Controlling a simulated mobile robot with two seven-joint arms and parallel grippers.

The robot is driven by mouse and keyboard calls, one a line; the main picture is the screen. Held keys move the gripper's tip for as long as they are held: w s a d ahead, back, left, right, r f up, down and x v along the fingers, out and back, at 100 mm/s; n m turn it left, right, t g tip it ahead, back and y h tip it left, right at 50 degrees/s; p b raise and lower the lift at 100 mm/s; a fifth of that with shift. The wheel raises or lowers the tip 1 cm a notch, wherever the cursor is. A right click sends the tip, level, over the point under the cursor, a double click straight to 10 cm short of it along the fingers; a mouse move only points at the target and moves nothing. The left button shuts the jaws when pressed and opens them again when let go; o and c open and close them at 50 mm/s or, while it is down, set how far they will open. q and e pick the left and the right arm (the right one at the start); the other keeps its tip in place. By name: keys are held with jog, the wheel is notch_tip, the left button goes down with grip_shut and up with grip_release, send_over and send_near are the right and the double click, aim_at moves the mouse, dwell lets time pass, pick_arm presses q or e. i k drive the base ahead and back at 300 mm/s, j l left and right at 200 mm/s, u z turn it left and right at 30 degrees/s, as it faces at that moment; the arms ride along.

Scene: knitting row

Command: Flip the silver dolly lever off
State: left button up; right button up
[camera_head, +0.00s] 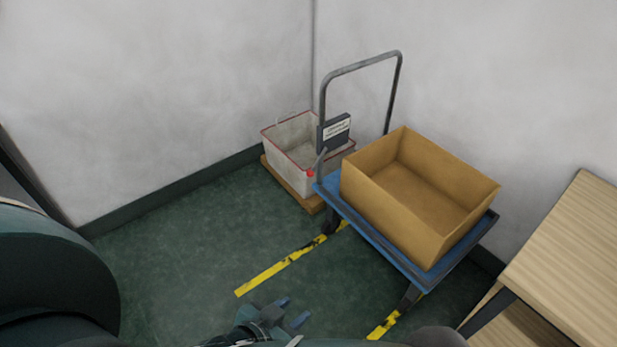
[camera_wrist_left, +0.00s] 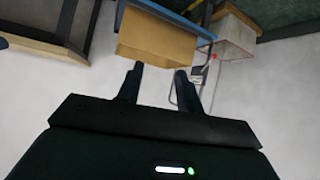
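The blue dolly (camera_head: 390,245) stands near the back wall with its grey push handle (camera_head: 362,64) upright. A short silver lever (camera_head: 319,160) is at the foot of the handle's left post, with a red knob (camera_head: 310,173) by it. The lever stands tilted upward. My left gripper (camera_head: 293,311) is low in the head view, in front of the dolly and apart from the lever. In the left wrist view its two fingers (camera_wrist_left: 160,78) are spread with nothing between them. That view shows the dolly upside down, with a small red spot (camera_wrist_left: 214,56) near the handle. My right gripper is not seen.
An open cardboard box (camera_head: 408,207) sits on the dolly. A grey-white bin with red edging (camera_head: 287,150) stands behind it on a wooden base (camera_head: 309,203). A sign (camera_head: 334,132) hangs on the handle. A wooden table (camera_head: 570,260) is at right. Green floor with yellow tape (camera_head: 275,272) is clear at left.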

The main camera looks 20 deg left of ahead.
aim_at(310, 172)
jog(key=i+j+z, duration=0.1)
jog(key=j, duration=0.5)
jog(key=i+j+z, duration=0.1)
jog(key=j, duration=0.55)
jog(key=i+j+z, duration=0.1)
jog(key=j, duration=0.55)
jog(key=i+j+z, duration=0.1)
jog(key=j, duration=0.55)
jog(key=i+j, duration=0.1)
jog(key=i, duration=0.95)
